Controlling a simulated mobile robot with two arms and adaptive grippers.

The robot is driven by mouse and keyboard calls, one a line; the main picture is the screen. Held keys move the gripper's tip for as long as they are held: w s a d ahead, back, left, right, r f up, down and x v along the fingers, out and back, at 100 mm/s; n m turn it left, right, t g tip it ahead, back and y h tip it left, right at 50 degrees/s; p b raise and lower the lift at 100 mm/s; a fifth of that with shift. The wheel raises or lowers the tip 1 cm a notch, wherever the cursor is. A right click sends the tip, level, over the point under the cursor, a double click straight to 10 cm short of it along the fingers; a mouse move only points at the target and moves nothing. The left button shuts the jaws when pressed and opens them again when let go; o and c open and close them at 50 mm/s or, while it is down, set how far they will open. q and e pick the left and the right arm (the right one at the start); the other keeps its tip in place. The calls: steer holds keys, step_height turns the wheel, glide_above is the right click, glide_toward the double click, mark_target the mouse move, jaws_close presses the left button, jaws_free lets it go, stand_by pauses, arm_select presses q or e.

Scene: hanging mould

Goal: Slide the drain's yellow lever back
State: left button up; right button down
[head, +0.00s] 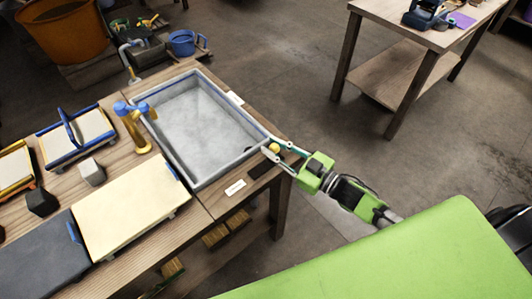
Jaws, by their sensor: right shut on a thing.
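The drain's yellow lever (274,148) is a small yellow knob beside the near right corner of the grey basin (250,150). My right gripper (270,149) reaches in from the right with its fingers around the yellow lever, shut on it. The fingers partly hide the lever and its mount. A dark slot plate (259,170) lies on the table just in front of it. My left gripper is not in view.
A brass tap with a blue handle (132,125) stands left of the basin. A cream board (128,212) and a dark board (44,262) lie on the wooden table. White labels (235,187) sit near the basin. Another wooden table (400,75) stands at the back right.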

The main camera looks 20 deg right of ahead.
steer(key=c, duration=1.8)
jaws_free()
steer(key=shift+w+d, duration=0.1)
steer(key=shift+d, duration=0.2)
steer(key=shift+s+d, duration=0.1)
steer(key=shift+s, duration=0.25)
steer(key=v, duration=1.1)
steer(key=shift+s+d, duration=0.1)
steer(key=shift+s, duration=0.05)
